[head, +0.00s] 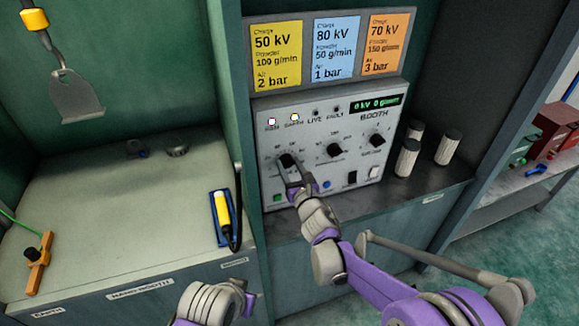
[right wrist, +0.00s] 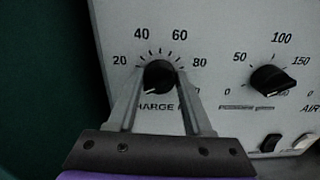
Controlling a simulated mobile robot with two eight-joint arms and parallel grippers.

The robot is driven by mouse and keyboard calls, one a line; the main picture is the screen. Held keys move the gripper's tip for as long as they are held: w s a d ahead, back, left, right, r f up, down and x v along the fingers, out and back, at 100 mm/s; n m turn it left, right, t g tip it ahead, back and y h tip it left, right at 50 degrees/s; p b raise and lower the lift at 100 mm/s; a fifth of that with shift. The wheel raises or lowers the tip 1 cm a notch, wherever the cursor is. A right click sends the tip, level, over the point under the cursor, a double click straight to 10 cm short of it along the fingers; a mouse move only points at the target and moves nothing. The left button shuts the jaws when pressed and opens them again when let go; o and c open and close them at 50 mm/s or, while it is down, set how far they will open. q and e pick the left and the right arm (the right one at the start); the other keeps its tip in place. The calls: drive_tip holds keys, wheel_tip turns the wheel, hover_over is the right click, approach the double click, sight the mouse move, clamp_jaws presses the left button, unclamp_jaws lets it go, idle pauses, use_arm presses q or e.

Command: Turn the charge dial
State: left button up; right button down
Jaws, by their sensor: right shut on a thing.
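The charge dial (right wrist: 158,75) is a round black knob on the white booth control panel (head: 352,110), inside a printed scale showing 20, 40, 60 and 80. Its pale pointer mark seems to aim down and left, below the 20. My right gripper (right wrist: 159,76) is shut on the dial, one finger on each side. In the head view the dial (head: 286,160) is partly covered by the right gripper (head: 298,170). Part of the scale and its label are hidden by the fingers. The panel's display (head: 376,103) reads 0 kV and 0 g/min.
A second dial (head: 334,150) and third dial (head: 376,140) sit right of the charge dial. Yellow (head: 276,55), blue (head: 336,48) and orange (head: 387,42) cards hang above. White cylinders (head: 448,147) stand right of the panel. A yellow-handled tool (head: 222,212) lies on the left bench.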

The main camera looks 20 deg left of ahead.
drive_tip(key=m+b, duration=0.1)
drive_tip(key=m, duration=0.3)
drive_tip(key=shift+d+f+m+b, duration=0.1)
drive_tip(key=shift+m+b, duration=0.2)
drive_tip(key=shift+m, duration=0.1)
drive_tip(key=m+b, duration=0.1)
drive_tip(key=m, duration=0.3)
drive_tip(key=shift+f+b, duration=0.1)
drive_tip(key=shift+b, duration=0.3)
drive_tip(key=m+b, duration=0.2)
drive_tip(key=m, duration=0.3)
drive_tip(key=shift+w+d, duration=0.1)
drive_tip(key=m+b, duration=0.5)
drive_tip(key=m, duration=0.4)
drive_tip(key=shift+f, duration=0.2)
drive_tip(key=m+b, duration=0.5)
drive_tip(key=m, duration=0.2)
drive_tip(key=shift+f+m, duration=0.1)
drive_tip(key=shift+m, duration=0.3)
use_arm(q)
wheel_tip(320, 180, down, 19)
drive_tip(key=s+g+b, duration=0.1)
drive_tip(key=s, duration=0.1)
drive_tip(key=shift+s, duration=0.4)
use_arm(e)
drive_tip(key=shift+m, duration=1)
